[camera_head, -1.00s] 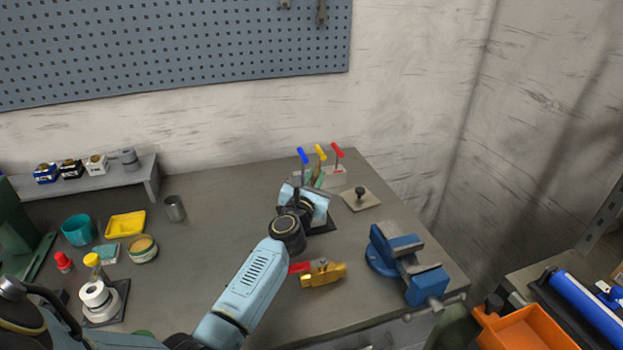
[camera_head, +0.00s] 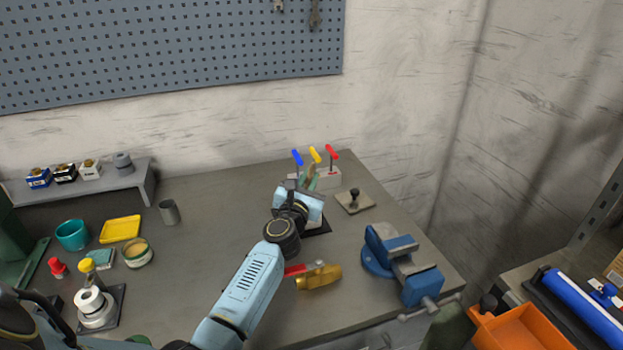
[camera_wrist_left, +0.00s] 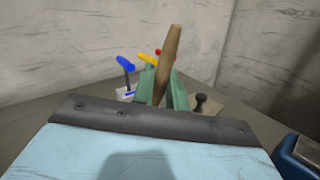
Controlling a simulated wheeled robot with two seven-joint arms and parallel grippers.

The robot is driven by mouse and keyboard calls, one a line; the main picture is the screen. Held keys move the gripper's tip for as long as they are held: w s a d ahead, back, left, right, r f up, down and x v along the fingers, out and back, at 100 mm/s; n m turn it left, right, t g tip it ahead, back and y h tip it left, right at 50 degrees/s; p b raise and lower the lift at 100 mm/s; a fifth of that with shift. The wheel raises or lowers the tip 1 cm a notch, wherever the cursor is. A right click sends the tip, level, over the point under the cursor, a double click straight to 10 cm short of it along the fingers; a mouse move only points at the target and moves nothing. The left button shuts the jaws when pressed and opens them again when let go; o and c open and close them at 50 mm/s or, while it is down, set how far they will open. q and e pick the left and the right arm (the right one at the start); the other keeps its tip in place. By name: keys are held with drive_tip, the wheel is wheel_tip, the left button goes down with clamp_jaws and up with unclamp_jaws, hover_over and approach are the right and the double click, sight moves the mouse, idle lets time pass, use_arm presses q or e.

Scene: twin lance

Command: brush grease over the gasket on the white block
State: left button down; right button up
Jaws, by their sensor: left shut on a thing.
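My left gripper (camera_head: 309,181) is over the back right of the bench, its green fingers shut on a brown wooden handle (camera_wrist_left: 169,58), which looks like the brush's. The handle stands up tilted between the fingers in the left wrist view. Its lower end and any bristles are hidden. A dark plate (camera_head: 319,229) shows partly under my gripper. The white block with the gasket cannot be made out; my wrist hides that spot. An open round tin (camera_head: 138,254) with tan contents, perhaps the grease, stands at the left. My right gripper is not in view.
A pale holder (camera_head: 328,179) with blue, yellow and red T-handles stands just behind my gripper. A beige plate with a black knob (camera_head: 354,200) and a blue vise (camera_head: 402,263) are to its right.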

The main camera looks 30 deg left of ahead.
use_arm(q)
drive_tip(key=shift+s+a, duration=0.15)
drive_tip(key=shift+s+a, duration=0.3)
drive_tip(key=shift+s, duration=0.1)
drive_tip(key=shift+a, duration=0.1)
drive_tip(key=shift+s+a+p, duration=0.6)
drive_tip(key=shift+s+a, duration=0.15)
drive_tip(key=shift+s, duration=0.2)
drive_tip(key=shift+w+d, duration=0.1)
drive_tip(key=shift+w+d, duration=0.45)
drive_tip(key=shift+w, duration=0.05)
drive_tip(key=shift+w, duration=0.1)
drive_tip(key=shift+w+d+b, duration=0.3)
drive_tip(key=shift+w+d, duration=0.1)
